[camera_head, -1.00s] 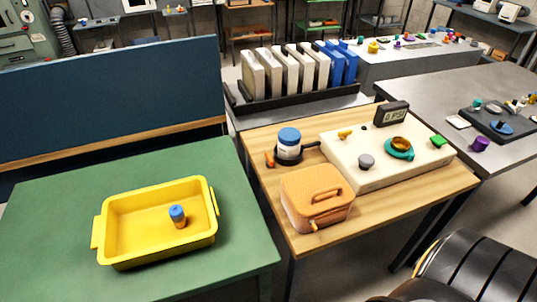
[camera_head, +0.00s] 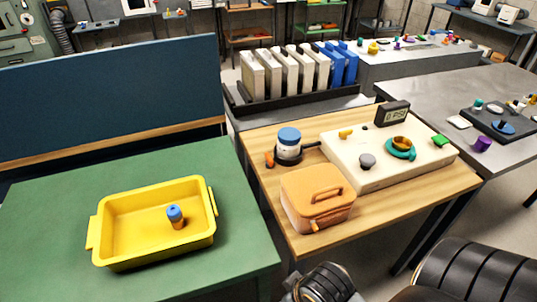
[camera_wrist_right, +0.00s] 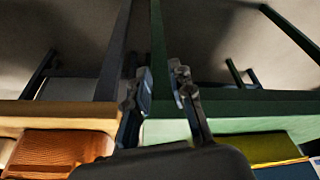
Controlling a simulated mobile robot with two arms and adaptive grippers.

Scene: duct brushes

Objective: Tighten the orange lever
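A small orange lever (camera_head: 269,160) sticks out at the left side of a dark round holder (camera_head: 288,158) on the wooden table. A white jar with a blue lid (camera_head: 289,138) stands in this holder. My right arm enters the head view at the bottom right, below the table's front edge; its fingertips do not show there. In the right wrist view my right gripper (camera_wrist_right: 162,80) is open, with nothing between its fingers. The lever does not show in that view. My left gripper is not in view.
An orange box (camera_head: 316,198) stands in front of the holder and also shows in the wrist view (camera_wrist_right: 58,152). A cream panel (camera_head: 375,175) with knobs and a display (camera_head: 392,113) is to the right. A yellow tray (camera_head: 102,218) sits on the green table (camera_head: 50,275).

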